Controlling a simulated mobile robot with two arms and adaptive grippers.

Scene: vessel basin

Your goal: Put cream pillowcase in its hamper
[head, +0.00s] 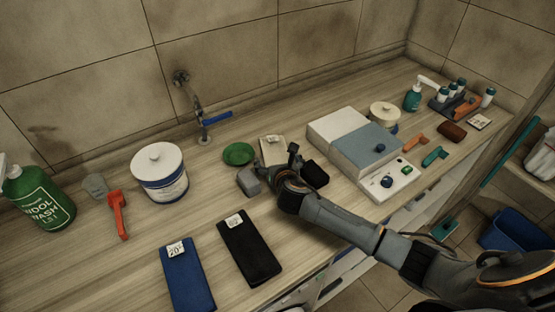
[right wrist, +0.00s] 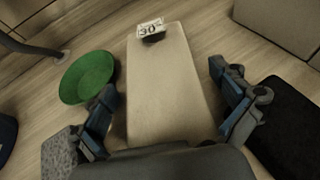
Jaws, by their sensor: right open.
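The cream pillowcase (head: 272,147) is a flat folded cloth lying on the wooden counter, partly hidden by my right gripper in the head view. In the right wrist view the cream pillowcase (right wrist: 158,90) runs lengthwise between the fingers, with a white tag marked 30 at its far end. My right gripper (head: 279,164) is open over it, one finger on each side; in the right wrist view the gripper (right wrist: 163,82) holds nothing. I cannot tell which container is its hamper. My left gripper is not in view.
A green dish (head: 238,153) and a grey block (head: 249,181) lie left of the pillowcase, a black item (head: 316,173) right. Blue (head: 187,274) and black (head: 246,247) folded cloths lie nearer the front. A grey-white box (head: 345,138) stands right. A blue bin (head: 515,230) is on the floor.

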